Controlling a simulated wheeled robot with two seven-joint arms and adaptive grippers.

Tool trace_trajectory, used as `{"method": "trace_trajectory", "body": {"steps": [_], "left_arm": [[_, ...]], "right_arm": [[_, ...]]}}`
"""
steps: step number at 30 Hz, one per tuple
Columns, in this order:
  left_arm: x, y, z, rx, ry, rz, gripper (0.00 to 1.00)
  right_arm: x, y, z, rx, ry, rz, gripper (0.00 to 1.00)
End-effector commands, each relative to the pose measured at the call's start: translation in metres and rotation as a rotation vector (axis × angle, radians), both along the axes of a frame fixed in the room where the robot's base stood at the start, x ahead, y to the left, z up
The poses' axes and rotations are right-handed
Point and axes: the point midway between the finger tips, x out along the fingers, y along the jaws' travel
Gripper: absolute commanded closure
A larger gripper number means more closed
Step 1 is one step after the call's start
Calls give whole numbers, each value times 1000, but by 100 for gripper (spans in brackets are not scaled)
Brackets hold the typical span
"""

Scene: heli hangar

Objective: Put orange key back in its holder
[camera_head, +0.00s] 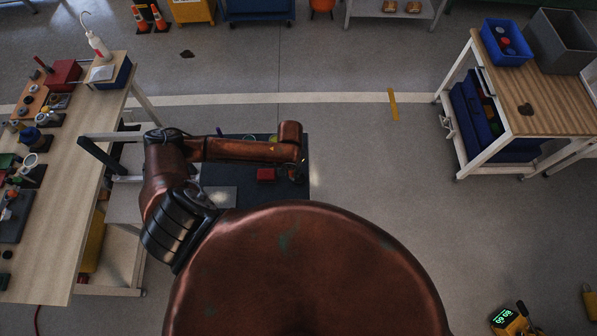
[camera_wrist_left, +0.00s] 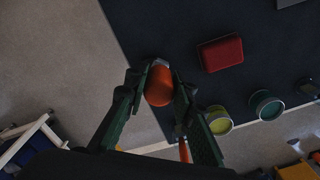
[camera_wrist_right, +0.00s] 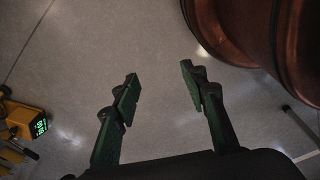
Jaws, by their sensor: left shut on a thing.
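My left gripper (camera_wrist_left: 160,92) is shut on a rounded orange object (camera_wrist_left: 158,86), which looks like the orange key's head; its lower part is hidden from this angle. The gripper is above the edge of a dark tabletop (camera_wrist_left: 150,30). In the head view, the left gripper (camera_head: 296,174) is small and dark at the arm's end, over the same dark top (camera_head: 222,177). My right gripper (camera_wrist_right: 160,85) is open and empty above bare floor. I cannot tell which thing is the key's holder.
On the dark top are a red box (camera_wrist_left: 221,53), a yellow-green round container (camera_wrist_left: 219,121) and a teal one (camera_wrist_left: 266,105). A wooden bench (camera_head: 60,200) with tools stands at left. A cart (camera_head: 540,105) stands at right. Floor between is mostly clear.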

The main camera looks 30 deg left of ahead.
Motion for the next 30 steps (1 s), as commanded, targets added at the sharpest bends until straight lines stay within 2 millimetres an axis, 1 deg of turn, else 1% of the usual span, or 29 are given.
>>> {"method": "trace_trajectory", "body": {"steps": [1,3,6,10,14,16,18,21,27,28,30], "left_arm": [[7,-2,-11,0,4,0,100],[15,-3,-23,1,4,1,100],[24,-5,-33,1,3,-1,100],[29,-5,-41,0,3,0,100],[40,-8,-53,1,3,-1,100],[39,-7,-65,1,6,0,100],[38,-7,-70,1,7,1,100],[39,-7,-76,1,4,-1,100],[37,-7,-81,0,6,-2,100],[37,-7,-81,2,7,-2,77],[36,-7,-81,2,7,-2,72]], "right_arm": [[-1,0,0,0,1,0,60],[-3,0,0,-1,4,0,60],[-8,-1,0,-1,12,-2,60],[-19,-1,-1,-2,25,-5,60],[-24,-2,-1,-2,31,-6,60],[-24,-2,-1,-2,32,-7,60],[-23,-2,9,-2,31,-6,60],[-19,-3,13,-3,26,-5,60],[-16,-4,12,-4,21,-4,60],[-16,-4,12,-4,21,-4,60],[-16,-4,12,-4,21,-4,60]]}}
